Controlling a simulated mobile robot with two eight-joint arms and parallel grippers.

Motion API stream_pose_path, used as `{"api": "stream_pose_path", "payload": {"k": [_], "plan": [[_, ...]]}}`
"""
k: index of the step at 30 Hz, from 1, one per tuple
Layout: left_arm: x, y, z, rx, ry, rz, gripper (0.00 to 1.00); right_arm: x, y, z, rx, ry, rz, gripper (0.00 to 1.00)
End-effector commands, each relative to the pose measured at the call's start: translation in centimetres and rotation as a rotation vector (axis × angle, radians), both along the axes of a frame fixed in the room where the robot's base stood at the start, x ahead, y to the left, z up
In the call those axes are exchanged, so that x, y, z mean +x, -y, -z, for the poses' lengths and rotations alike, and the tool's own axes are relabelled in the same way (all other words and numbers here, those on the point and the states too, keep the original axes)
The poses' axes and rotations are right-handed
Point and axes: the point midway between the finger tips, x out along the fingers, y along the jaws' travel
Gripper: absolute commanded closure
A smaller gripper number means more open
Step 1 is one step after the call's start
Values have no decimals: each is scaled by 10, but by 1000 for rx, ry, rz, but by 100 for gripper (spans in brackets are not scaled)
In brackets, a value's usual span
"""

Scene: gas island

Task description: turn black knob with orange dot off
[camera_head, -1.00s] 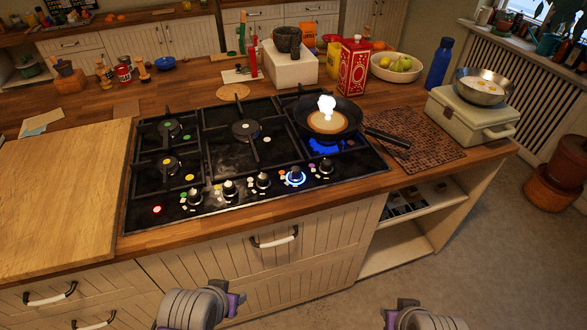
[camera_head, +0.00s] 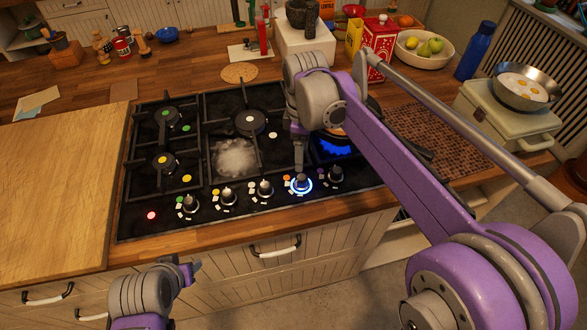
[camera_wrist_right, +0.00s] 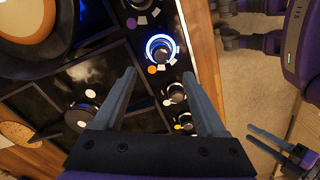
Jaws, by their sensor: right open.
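The black knob with the orange dot (camera_head: 301,184) is on the front strip of the hob, second from the right. A blue-white ring glows around it. It also shows in the right wrist view (camera_wrist_right: 160,49), with the orange dot beside it. My right gripper (camera_head: 299,163) points down just above this knob. In the wrist view its two fingers (camera_wrist_right: 158,75) are apart and empty, and the knob lies beyond their tips. My left gripper (camera_head: 188,270) is low at the front left, away from the hob; its jaw opening is unclear.
Blue flame (camera_head: 335,149) burns at the right burner, where my right arm mostly hides the pan (camera_wrist_right: 30,25). Other knobs stand close on both sides, one with a purple dot (camera_head: 335,175) and one with a white dot (camera_head: 264,189). A whitish puff (camera_head: 236,157) hangs over the middle.

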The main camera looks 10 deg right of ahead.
Motion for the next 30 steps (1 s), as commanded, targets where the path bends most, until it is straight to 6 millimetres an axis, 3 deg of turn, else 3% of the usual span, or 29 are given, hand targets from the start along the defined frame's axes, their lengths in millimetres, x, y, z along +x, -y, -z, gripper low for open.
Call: {"api": "stream_pose_path", "payload": {"k": [9, 15, 28, 30], "plan": [[-3, 0, 6, 0, -5, 0, 50, -1, 0, 61, 0, 1, 3, 26], [-3, 0, 7, 0, -6, 0, 50, -1, 0, 88, 0, 2, 4, 26], [-3, 0, 7, 0, -6, 0, 50, -1, 0, 98, 0, 2, 4, 26], [-3, 0, 7, 0, -6, 0, 50, -1, 0, 98, 0, 2, 4, 39]]}}
